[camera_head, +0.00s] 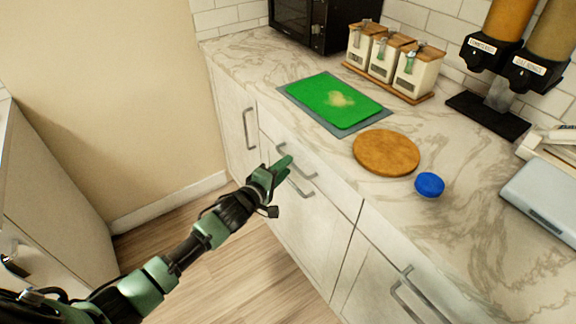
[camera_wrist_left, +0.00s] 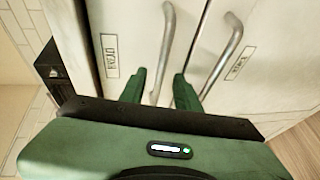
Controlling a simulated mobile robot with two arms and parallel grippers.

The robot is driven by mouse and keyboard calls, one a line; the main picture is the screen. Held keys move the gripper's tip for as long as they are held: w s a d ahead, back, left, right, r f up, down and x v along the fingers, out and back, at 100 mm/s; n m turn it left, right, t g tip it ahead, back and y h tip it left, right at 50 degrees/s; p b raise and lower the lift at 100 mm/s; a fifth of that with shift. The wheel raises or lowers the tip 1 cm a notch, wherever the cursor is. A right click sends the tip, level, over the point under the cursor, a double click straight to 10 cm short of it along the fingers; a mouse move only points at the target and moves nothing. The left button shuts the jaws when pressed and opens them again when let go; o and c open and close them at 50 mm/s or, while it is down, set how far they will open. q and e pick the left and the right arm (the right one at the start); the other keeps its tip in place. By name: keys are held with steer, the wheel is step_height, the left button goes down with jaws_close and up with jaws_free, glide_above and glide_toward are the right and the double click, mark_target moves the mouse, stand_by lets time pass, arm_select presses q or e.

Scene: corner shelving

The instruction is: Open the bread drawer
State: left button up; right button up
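The bread drawer (camera_head: 325,185) is the upper front under the counter and looks shut, flush with the cabinet. In the left wrist view its front carries a label reading BREAD (camera_wrist_left: 112,55). Its metal bar handle (camera_head: 301,166) also shows in the left wrist view (camera_wrist_left: 167,35). My left gripper (camera_head: 284,167) is at the drawer's handle; in the left wrist view its green fingers (camera_wrist_left: 160,75) are apart, with the handle's near end showing between them. I cannot tell whether the fingers touch the handle. My right gripper is not in view.
A second handle (camera_wrist_left: 226,50) sits on the front just below. Another cabinet handle (camera_head: 249,128) is to the left. On the counter are a green board (camera_head: 325,100), a round wooden board (camera_head: 386,152) and a blue lid-like disc (camera_head: 429,184). The floor (camera_head: 225,275) before the cabinets is clear.

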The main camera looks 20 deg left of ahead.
arm_select(q)
steer(key=shift+x, duration=1.05)
jaws_close()
stand_by(0.7)
